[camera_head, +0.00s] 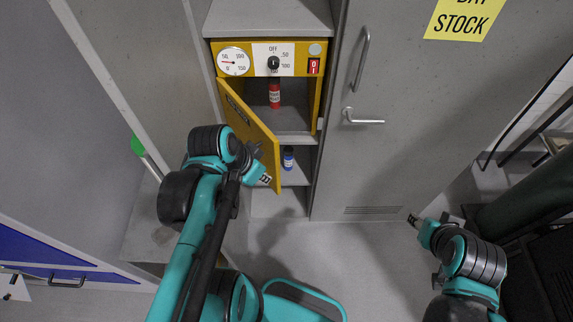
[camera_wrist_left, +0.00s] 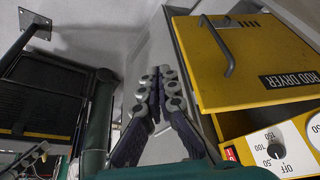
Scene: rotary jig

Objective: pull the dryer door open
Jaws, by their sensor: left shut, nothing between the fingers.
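The yellow dryer door (camera_head: 250,135) stands partly open in the head view, swung out from its left side. It also shows large at the right of the left wrist view (camera_wrist_left: 260,55), with its dark bar handle (camera_wrist_left: 218,45) and ROD DRYER label. My left gripper (camera_head: 266,179) is at the door's lower free edge in the head view. In the left wrist view its fingers (camera_wrist_left: 158,90) are shut, empty and beside the door, apart from the handle. My right gripper (camera_head: 413,219) is low on the right, away from the dryer; its fingers are too small to judge.
The dryer's control panel (camera_head: 273,60) is above the opening. A red bottle (camera_head: 274,97) stands inside, and a blue bottle (camera_head: 288,158) stands on the shelf below. A grey cabinet (camera_head: 400,130) with a lever handle is on the right. The floor ahead is clear.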

